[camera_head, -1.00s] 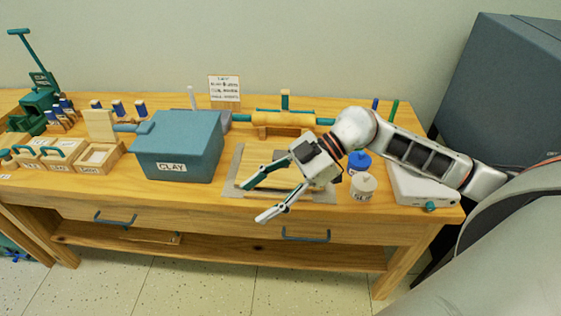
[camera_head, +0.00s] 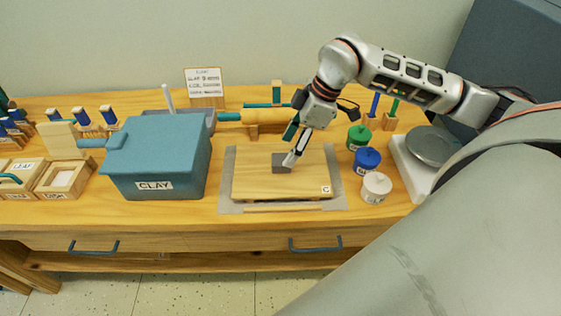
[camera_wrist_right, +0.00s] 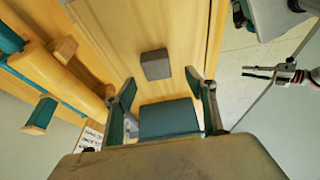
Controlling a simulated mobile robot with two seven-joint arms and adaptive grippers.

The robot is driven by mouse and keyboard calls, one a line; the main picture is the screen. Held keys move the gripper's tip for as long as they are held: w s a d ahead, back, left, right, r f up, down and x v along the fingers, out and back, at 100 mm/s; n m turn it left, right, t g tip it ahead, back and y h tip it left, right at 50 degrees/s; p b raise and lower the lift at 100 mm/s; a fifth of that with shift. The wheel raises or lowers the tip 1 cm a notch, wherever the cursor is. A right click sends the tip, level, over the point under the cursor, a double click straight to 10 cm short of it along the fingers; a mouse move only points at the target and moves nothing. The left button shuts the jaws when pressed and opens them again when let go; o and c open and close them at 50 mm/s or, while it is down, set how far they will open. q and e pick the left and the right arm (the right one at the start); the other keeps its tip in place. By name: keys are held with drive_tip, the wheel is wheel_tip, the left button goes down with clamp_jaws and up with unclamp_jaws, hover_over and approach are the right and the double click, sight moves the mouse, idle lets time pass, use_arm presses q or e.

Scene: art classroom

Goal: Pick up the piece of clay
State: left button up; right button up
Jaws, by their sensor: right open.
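The piece of clay is a small dark grey block (camera_head: 281,162) lying on the wooden board (camera_head: 255,183) in the middle of the table. In the right wrist view the grey block (camera_wrist_right: 155,64) lies just beyond and between my open fingertips. My right gripper (camera_head: 291,147) is open and empty, reaching down over the board close to the block, with one finger partly covering its right side in the head view. In the right wrist view a gripper (camera_wrist_right: 270,72), apparently my left one, shows small at the right edge; its jaw opening is unclear.
A blue box marked CLAY (camera_head: 170,165) stands left of the board. Jars with green, blue and white lids, including the blue one (camera_head: 366,160), stand right of it, near a scale (camera_head: 432,147). A rolling pin (camera_head: 262,117) lies behind. The board is otherwise clear.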

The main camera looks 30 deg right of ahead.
sight(279, 162)
drive_tip(key=x, duration=0.4)
drive_tip(key=shift+w+f, duration=0.3)
drive_tip(key=c, duration=1.3)
drive_tip(key=shift+c, duration=0.2)
drive_tip(key=shift+r, duration=0.15)
